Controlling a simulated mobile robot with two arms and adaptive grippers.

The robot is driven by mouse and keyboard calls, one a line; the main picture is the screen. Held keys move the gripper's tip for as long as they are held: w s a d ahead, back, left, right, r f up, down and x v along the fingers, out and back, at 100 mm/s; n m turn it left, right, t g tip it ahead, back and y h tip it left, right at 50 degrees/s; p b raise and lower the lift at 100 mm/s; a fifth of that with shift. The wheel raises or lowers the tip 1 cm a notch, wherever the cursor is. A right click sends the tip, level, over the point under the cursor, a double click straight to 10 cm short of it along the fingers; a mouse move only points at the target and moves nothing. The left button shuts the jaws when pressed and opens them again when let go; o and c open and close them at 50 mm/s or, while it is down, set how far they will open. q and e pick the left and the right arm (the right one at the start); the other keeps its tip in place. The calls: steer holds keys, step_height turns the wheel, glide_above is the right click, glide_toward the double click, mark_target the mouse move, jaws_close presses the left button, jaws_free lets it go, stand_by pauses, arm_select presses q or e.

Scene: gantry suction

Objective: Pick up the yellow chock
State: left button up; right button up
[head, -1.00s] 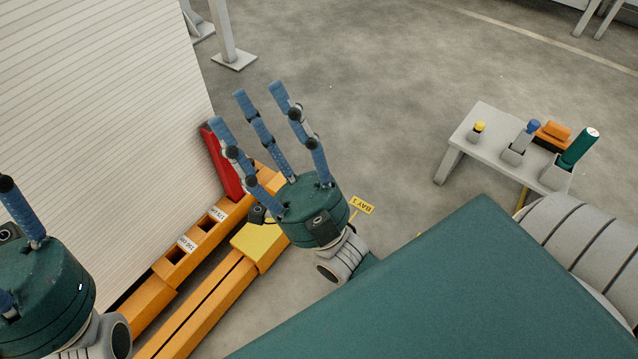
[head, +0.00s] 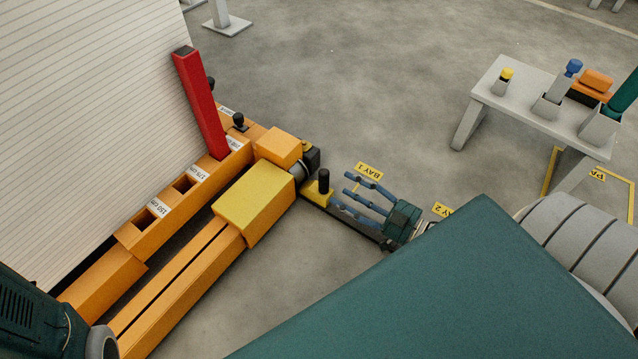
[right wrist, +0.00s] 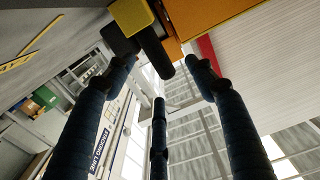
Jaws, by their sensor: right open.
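The yellow chock (head: 318,194) is a small yellow block with an upright black grip (head: 324,178). It sits at the end of a dark rail, beside the orange machine. In the right wrist view the yellow block (right wrist: 130,14) shows at the top, with its black grip (right wrist: 153,47) pointing down the picture between the spread fingers. My right gripper (head: 349,186) is open and empty, just right of the chock, its fingers pointing toward it. I cannot tell whether any finger touches. Of my left gripper, only a dark green body (head: 35,315) shows at the lower left; its fingers are hidden.
The orange machine (head: 190,265) with a yellow cover (head: 255,198) and a red post (head: 200,105) stands left of the chock. A white ribbed wall (head: 85,130) rises behind. A grey table (head: 515,110) holding coloured items is at the right. Open floor lies beyond the gripper.

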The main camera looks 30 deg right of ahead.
mark_target(326, 178)
steer(key=shift+b+x, duration=0.35)
steer(key=shift+x, duration=0.75)
steer(key=b+x, duration=0.2)
steer(key=x, duration=0.1)
steer(key=b+x, duration=0.1)
steer(key=b, duration=0.1)
steer(key=shift+w+d+f, duration=0.2)
steer(key=shift+w+f, duration=0.15)
steer(key=shift+w+a+r, duration=0.15)
steer(key=shift+w+a, duration=0.05)
steer(key=shift+w, duration=0.25)
steer(key=shift+r, duration=0.15)
jaws_close()
